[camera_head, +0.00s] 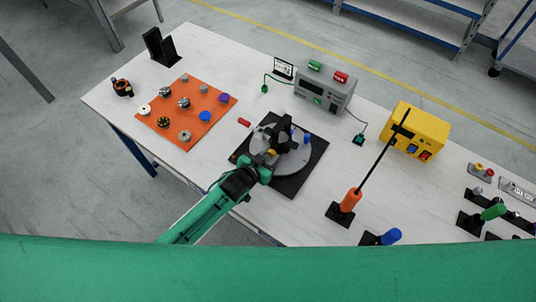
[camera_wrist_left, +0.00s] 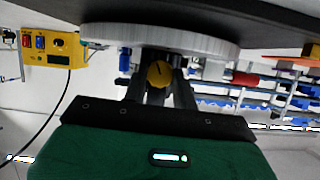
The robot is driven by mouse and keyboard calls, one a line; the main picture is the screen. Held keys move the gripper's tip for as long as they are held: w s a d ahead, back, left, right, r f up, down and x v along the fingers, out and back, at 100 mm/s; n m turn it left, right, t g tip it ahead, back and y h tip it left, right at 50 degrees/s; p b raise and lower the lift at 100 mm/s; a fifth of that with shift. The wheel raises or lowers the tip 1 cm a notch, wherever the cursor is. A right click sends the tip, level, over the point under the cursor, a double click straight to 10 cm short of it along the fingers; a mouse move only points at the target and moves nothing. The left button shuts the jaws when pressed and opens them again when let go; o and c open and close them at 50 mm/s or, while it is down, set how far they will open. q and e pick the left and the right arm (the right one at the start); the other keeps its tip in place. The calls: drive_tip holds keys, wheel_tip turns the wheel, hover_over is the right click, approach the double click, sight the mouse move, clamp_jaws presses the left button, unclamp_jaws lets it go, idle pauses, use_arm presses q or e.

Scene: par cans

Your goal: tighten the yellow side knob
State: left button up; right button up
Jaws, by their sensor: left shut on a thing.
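The yellow side knob (camera_wrist_left: 159,74) shows in the left wrist view, round with a dark pointer line, below the rim of a grey disc (camera_wrist_left: 160,37). In the head view the yellow knob (camera_head: 271,153) is a small patch at the left gripper's tip. The grey disc (camera_head: 296,164) lies on a black square base (camera_head: 310,176) with a black fixture (camera_head: 283,133) on top. My left gripper (camera_head: 267,160) reaches in from the lower left. In the left wrist view its fingers (camera_wrist_left: 160,88) are shut on the yellow knob, one on each side. My right gripper is not in view.
A blue knob (camera_head: 307,138) stands at the disc's right. A red piece (camera_head: 244,122) lies left of the base. An orange mat (camera_head: 160,125) with several knobs is at the left. Grey (camera_head: 325,90) and yellow boxes (camera_head: 428,125) stand behind. An orange-handled tool (camera_head: 351,199) rises at the right.

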use_arm(q)
drive_tip(key=shift+s+d+f+m+t+y+b, duration=0.1)
drive_tip(key=shift+m+t+y+b, duration=0.3)
drive_tip(key=shift+m, duration=0.4)
drive_tip(key=shift+m+t+y+b, duration=0.4)
drive_tip(key=shift+m+b, duration=0.05)
drive_tip(key=shift+m, duration=0.35)
drive_tip(key=o, duration=0.7)
drive_tip(key=b+v, duration=0.2)
drive_tip(key=v, duration=1.2)
drive_tip(key=shift+b, duration=0.3)
